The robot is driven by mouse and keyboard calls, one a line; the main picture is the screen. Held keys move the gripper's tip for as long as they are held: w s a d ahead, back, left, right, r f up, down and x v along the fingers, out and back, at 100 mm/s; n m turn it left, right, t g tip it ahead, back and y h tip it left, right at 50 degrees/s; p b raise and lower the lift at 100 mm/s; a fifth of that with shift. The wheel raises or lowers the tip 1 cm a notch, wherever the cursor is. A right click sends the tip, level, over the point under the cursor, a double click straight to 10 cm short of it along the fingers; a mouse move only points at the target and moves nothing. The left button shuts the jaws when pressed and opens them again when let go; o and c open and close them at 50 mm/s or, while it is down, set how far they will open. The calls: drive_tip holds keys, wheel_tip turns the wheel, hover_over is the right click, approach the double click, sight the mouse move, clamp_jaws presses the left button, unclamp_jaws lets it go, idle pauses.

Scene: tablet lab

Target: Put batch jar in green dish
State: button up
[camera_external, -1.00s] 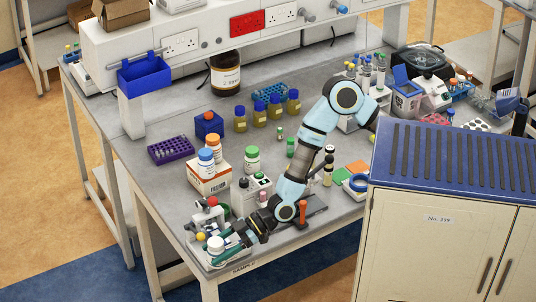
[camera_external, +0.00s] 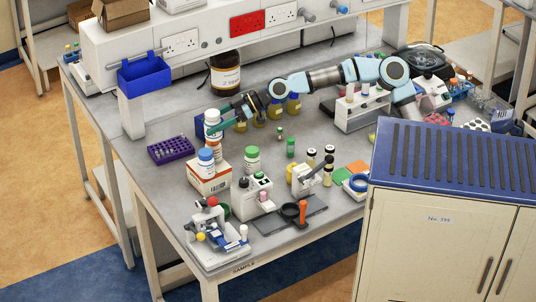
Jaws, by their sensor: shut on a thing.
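My gripper (camera_external: 222,121) is shut on a white jar (camera_external: 212,117), taken to be the batch jar. It holds the jar upright in the air at the back left of the bench. A dark green round rim (camera_external: 224,212) shows low on the bench, behind the small white instrument at the front left. It may be the green dish, but most of it is hidden.
A carton (camera_external: 208,178) with blue- and orange-capped bottles stands below the held jar. A green-capped jar (camera_external: 252,160) and a white instrument (camera_external: 215,240) are nearer the front.

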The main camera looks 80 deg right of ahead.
drive_tip(key=s+d+f+b, duration=0.1)
drive_tip(key=s+d+f, duration=0.1)
drive_tip(key=d+f, duration=0.4)
drive_tip(key=s+d+f+n+g+y+b, duration=0.1)
drive_tip(key=d+f, duration=0.5)
drive_tip(key=d, duration=0.8)
drive_tip(key=s+d+f+n+y+b, duration=0.1)
drive_tip(key=s+d+f, duration=0.3)
drive_tip(key=d, duration=0.6)
wheel_tip(320, 180, down, 2)
drive_tip(key=shift+d, duration=0.15)
wheel_tip(320, 180, down, 6)
drive_tip(key=shift+r+p, duration=0.2)
drive_tip(key=shift+p, duration=0.7)
wheel_tip(320, 180, down, 4)
drive_tip(key=shift+f, duration=0.1)
drive_tip(key=o, duration=1.4)
drive_tip(key=shift+o, duration=0.2)
drive_tip(key=shift+p, duration=0.75)
